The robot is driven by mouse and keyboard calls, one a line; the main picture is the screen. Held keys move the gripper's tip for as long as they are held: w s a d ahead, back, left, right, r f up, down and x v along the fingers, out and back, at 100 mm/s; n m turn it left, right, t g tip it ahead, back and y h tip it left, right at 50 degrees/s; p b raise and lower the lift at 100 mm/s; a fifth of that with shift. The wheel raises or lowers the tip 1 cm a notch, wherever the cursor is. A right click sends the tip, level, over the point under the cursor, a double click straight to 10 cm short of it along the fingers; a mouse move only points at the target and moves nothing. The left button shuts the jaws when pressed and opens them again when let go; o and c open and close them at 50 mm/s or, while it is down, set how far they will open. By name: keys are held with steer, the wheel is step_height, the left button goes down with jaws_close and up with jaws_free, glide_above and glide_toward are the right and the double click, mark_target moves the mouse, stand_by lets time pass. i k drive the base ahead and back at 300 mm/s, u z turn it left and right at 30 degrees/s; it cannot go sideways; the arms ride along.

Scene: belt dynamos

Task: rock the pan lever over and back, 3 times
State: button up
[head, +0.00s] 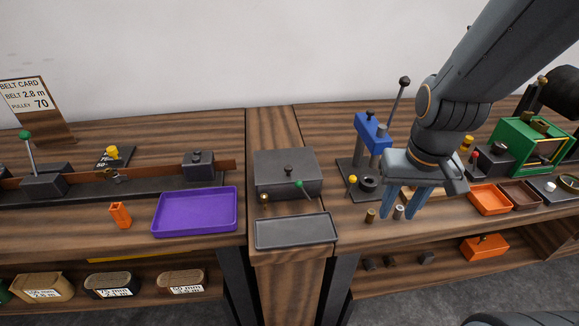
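No lever is labelled, so I cannot tell for sure which is the pan lever. A short lever with a green knob (299,184) sits at the front of a dark grey lidded box (284,165), just behind a shallow grey pan (296,231). A tall green-knobbed lever (25,136) stands at the far left, and a black-knobbed lever (404,82) rises from a blue press (372,133). My gripper (402,208) points down to the right of the grey box, in front of the press. Its blue fingers are apart, and it touches none of these levers.
Small cylinders (370,215) stand beside my gripper's fingers. A purple tray (195,211) and an orange piece (120,215) lie left of the pan. Orange and brown trays (489,199) and a green machine (530,145) stand right.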

mark_target(299, 183)
steer(key=u, duration=1.3)
steer(key=k, duration=0.9)
steer(key=z, duration=0.3)
steer(key=i, duration=1)
